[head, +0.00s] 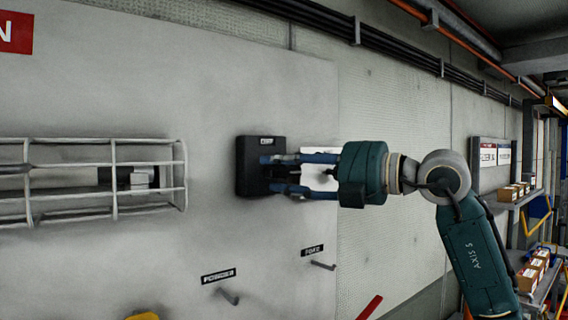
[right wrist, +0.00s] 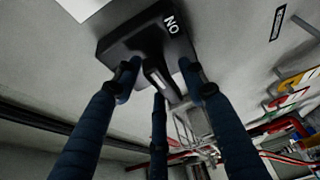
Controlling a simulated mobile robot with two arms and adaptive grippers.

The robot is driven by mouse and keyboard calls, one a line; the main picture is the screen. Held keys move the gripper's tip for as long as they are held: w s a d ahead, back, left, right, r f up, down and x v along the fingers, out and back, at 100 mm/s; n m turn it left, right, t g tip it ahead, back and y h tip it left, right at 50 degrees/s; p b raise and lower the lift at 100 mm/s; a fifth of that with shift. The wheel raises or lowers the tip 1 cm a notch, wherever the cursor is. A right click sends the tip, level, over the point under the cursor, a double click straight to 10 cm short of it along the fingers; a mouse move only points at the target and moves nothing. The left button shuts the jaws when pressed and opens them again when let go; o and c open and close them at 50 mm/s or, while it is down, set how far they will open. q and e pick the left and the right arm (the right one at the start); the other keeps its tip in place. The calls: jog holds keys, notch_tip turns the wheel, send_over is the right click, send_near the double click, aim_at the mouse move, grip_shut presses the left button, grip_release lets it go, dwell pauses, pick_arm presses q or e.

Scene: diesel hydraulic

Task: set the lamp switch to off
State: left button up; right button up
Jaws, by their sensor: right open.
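The lamp switch is a black box (head: 248,180) on the grey wall panel. In the right wrist view the box (right wrist: 120,42) carries a white label (right wrist: 171,23) with the letters O and N, turned over. A dark lever with a pale face (right wrist: 158,78) stands out from the box between my fingers. My right gripper (head: 270,173) comes from the right with its blue fingers apart, tips at the front of the box. In the right wrist view the open gripper (right wrist: 160,75) surrounds the lever; contact cannot be told. My left gripper is out of view.
A wire rack (head: 114,180) is fixed to the wall on the left. Labelled hooks (head: 322,265) and (head: 228,295) sit below the box. Pipes (head: 380,45) run along the top. Shelves with cartons (head: 535,270) stand at the far right.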

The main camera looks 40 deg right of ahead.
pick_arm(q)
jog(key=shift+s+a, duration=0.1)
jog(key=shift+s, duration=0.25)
pick_arm(e)
grip_shut()
